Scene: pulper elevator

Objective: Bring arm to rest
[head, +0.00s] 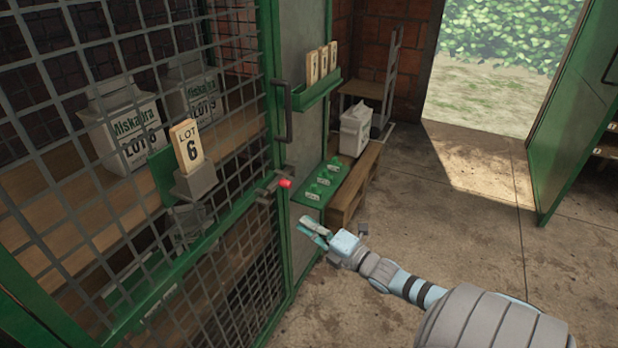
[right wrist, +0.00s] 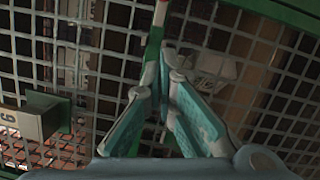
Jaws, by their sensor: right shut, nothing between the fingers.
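My right arm (head: 460,310) reaches in from the lower right in the head view. My right gripper (head: 308,227) is shut and empty, with teal finger pads, just right of the green cage post and below a red-tipped latch (head: 285,184). In the right wrist view the closed fingers (right wrist: 168,62) point toward the wire mesh, with a red and green bar behind the tips. Whether the fingers touch anything is unclear. My left gripper is in neither view.
A pallet bench (head: 358,180) with a white container (head: 354,130) stands beyond the gripper. Open concrete floor (head: 450,220) lies right, toward a doorway.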

